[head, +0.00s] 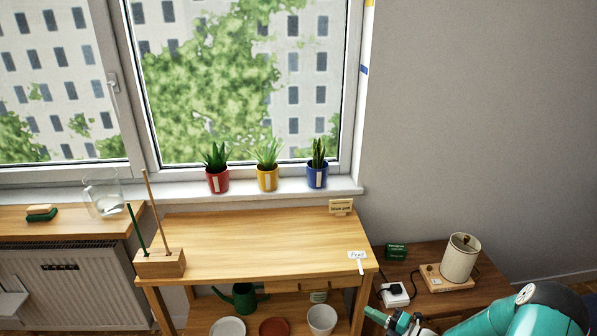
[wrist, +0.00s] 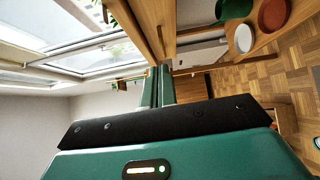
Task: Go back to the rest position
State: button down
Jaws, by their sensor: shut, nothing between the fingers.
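My gripper (head: 388,318) is at the bottom of the head view, right of the wooden table (head: 250,243) and in front of the low side table. My teal arm comes in from the lower right corner. In the wrist view the two green fingers (wrist: 158,88) lie together, shut with nothing between them. The wrist view is turned on its side, with the window at upper left and the parquet floor at right. The lower part of my gripper is cut off by the head view's bottom edge.
Red, yellow and blue plant pots (head: 267,180) stand on the sill. A wooden block with sticks (head: 160,264) and a small tag (head: 357,255) are on the table. A lamp (head: 460,258) and white socket box (head: 394,295) are close to my arm. A watering can (head: 243,298) is below.

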jog(key=s+a+r+n+g+h, duration=0.1)
jog(key=s+a+r+n+g, duration=0.25)
jog(key=r+n, duration=0.4)
jog(key=s+a+r+n+g+h, duration=0.2)
jog(key=a+r+n+g, duration=0.2)
jog(key=r+n, duration=0.3)
jog(key=s+a+r+n+g+h, duration=0.1)
jog(key=s+a+r+n+g, duration=0.3)
jog(key=n, duration=0.5)
jog(key=s+r+n+t+h, duration=0.5)
jog(key=s+r+n+h, duration=0.4)
jog(key=s+r+n, duration=0.7)
notch_tip(320, 180, up, 3)
jog(key=n, duration=0.5)
jog(key=shift+a+f, duration=0.15)
jog(key=shift+f, duration=0.05)
